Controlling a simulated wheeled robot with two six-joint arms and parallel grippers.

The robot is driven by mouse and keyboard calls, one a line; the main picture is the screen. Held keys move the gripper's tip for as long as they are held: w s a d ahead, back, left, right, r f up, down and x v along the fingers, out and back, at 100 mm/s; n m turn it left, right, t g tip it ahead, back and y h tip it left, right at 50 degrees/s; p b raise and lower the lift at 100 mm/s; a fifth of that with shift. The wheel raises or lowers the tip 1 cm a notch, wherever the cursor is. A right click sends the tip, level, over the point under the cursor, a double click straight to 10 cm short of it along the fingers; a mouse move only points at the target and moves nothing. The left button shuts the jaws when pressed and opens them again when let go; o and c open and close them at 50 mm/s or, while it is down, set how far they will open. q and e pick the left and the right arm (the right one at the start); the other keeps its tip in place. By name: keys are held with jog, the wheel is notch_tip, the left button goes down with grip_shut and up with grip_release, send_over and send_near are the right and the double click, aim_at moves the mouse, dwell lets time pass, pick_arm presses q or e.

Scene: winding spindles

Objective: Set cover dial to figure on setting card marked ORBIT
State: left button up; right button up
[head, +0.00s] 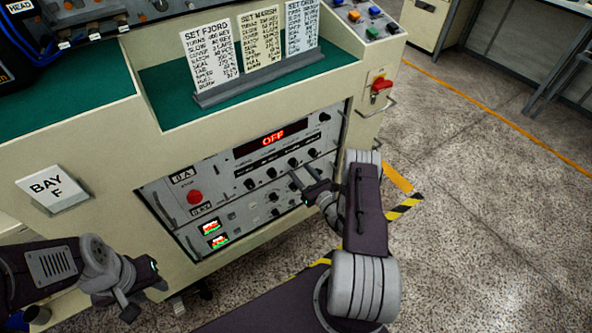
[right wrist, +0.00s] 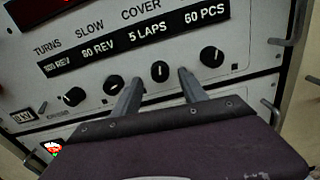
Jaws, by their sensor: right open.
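The cover dial (right wrist: 159,71) is a small black knob with a pale pointer line, third in the row, below the window reading 5 LAPS (right wrist: 148,35). My right gripper (right wrist: 157,82) is open, its two grey fingers pointing at the panel on either side of this dial; I cannot tell whether they touch it. In the head view my right gripper (head: 300,178) is at the lower dial row. The rightmost setting card (head: 302,28) seems headed ORBIT; its lines are too small to read surely. My left gripper (head: 135,297) is low at left, its jaws unclear.
Neighbouring black knobs (right wrist: 113,85) and (right wrist: 212,57) sit close on both sides of the fingers. The display (head: 273,139) reads OFF in red. A red stop button (head: 194,196) is left on the panel, a red switch (head: 381,85) at the cabinet's right. Handles flank the panel.

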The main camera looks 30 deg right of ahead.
aim_at(295, 166)
jog(key=shift+w, duration=1.55)
jog(key=shift+a, duration=0.1)
grip_shut()
jog(key=m, duration=0.5)
jog(key=shift+m, duration=0.4)
jog(key=m, duration=0.6)
grip_release()
